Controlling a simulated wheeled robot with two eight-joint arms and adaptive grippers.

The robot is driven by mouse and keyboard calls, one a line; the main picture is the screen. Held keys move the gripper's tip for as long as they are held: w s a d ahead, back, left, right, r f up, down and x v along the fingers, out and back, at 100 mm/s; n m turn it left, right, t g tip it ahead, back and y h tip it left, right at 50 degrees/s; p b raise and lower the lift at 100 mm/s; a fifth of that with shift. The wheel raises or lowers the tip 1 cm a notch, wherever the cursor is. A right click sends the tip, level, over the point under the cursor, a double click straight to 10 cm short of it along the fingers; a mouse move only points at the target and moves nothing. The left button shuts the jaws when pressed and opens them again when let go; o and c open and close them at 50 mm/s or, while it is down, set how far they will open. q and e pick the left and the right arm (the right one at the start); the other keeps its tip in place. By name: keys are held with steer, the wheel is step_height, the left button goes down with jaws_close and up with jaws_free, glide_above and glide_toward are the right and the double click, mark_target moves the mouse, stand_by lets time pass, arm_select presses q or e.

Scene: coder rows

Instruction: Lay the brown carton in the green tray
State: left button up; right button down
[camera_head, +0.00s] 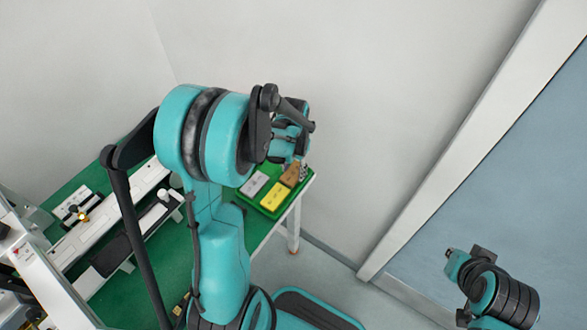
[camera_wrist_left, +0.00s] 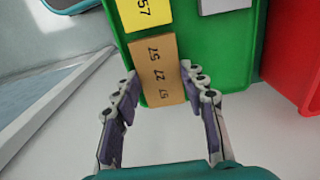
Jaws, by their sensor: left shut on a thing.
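The brown carton (camera_wrist_left: 160,72) with printed digits is between the two fingers of my left gripper (camera_wrist_left: 158,84), which is shut on it. In the wrist view it appears over the green tray (camera_wrist_left: 222,62), its near end close to the tray's near edge. I cannot tell whether it touches the tray floor. In the head view the carton (camera_head: 291,176) shows just below my left gripper (camera_head: 298,162), at the right end of the green tray (camera_head: 267,213). My right gripper is not visible; only part of that arm shows at the lower right.
In the tray lie a yellow carton (camera_head: 275,195) and a white carton (camera_head: 254,184). A red container (camera_wrist_left: 294,50) stands beside the tray in the wrist view. The green table (camera_head: 172,262) carries white equipment on the left. A wall stands behind.

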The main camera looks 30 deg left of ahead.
arm_select(q)
steer(key=shift+f, duration=0.2)
steer(key=o, duration=1)
steer(key=shift+c, duration=0.2)
step_height(320, 180, up, 12)
steer(key=s+d+r+n+t, duration=0.1)
steer(key=s+d+r+t, duration=0.1)
steer(key=s+d+t, duration=0.5)
steer(key=s+d, duration=0.3)
steer(key=s, duration=0.1)
steer(key=shift+d+r, duration=0.3)
steer(key=shift+r, duration=0.05)
